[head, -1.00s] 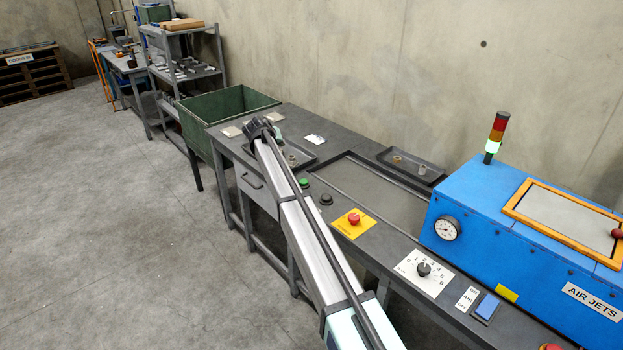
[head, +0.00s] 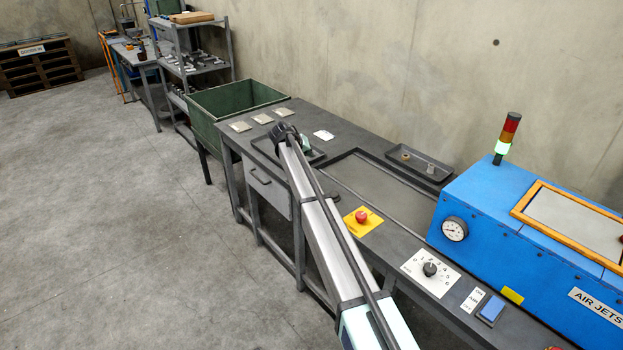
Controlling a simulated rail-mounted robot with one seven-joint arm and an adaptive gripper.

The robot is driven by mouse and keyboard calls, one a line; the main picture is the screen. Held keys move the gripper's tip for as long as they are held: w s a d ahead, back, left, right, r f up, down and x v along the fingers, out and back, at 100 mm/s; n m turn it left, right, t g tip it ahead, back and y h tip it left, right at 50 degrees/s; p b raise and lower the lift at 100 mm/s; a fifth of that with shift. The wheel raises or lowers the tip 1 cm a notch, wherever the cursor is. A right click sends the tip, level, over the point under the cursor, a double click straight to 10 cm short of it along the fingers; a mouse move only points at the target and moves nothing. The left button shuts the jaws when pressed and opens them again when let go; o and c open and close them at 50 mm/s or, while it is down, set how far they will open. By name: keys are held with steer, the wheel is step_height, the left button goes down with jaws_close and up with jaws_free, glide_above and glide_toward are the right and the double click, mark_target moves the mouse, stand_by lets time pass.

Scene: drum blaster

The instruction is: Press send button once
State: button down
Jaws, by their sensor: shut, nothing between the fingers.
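No button labelled send can be read in the head view. The green button on the bench front is hidden behind my arm, and the black button beside it is mostly or wholly covered too. A red mushroom button (head: 361,216) on a yellow plate (head: 357,229) stays in clear view just right of my arm. My arm reaches from the bottom of the picture up and left over the bench (head: 345,140). Its far joint is above the near tray (head: 262,152). My gripper is hidden beyond that joint, so its fingers and their distance from any button do not show.
A blue machine (head: 490,250) with a light tower (head: 507,138) stands at right. Before it are a rotary dial (head: 430,269) and a blue switch (head: 490,308). A green bin (head: 240,100) adjoins the bench's far end. A small tray (head: 405,165) lies near the wall.

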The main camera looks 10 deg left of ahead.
step_height(320, 180, down, 7)
steer(key=shift+r+b, duration=0.1)
steer(key=shift+b, duration=0.5)
steer(key=shift+f+b, duration=0.4)
steer(key=shift+f, duration=0.4)
steer(key=shift+f, duration=0.15)
stand_by(0.5)
steer(key=shift+f+b, duration=0.3)
steer(key=shift+b, duration=0.15)
